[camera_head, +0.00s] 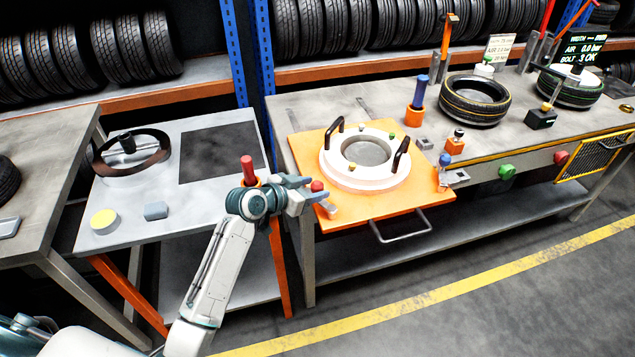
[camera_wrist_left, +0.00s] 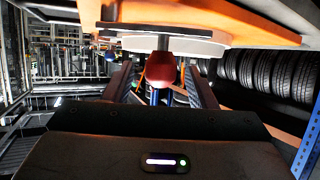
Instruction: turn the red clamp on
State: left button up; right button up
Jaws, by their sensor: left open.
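The red clamp (camera_head: 317,186) sits at the front left corner of the orange plate (camera_head: 430,200), with a red knob on a metal base. My left gripper (camera_head: 311,189) is at this clamp, pointing to the right. A white ring (camera_head: 350,183) with black handles lies on the orange plate. A blue-knobbed clamp (camera_head: 445,160) stands at the plate's right edge. My right gripper is not in view.
A red-handled tool (camera_head: 248,166) stands close behind my left wrist. A steering wheel (camera_head: 105,160) lies on the left table. A blue-handled tool (camera_head: 420,90) and tyres (camera_head: 474,102) are on the bench. A metal handle (camera_head: 400,234) juts from the plate's front. The floor in front is clear.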

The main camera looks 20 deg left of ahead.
pick_arm(q)
jog(key=shift+x, duration=1.1)
grip_shut()
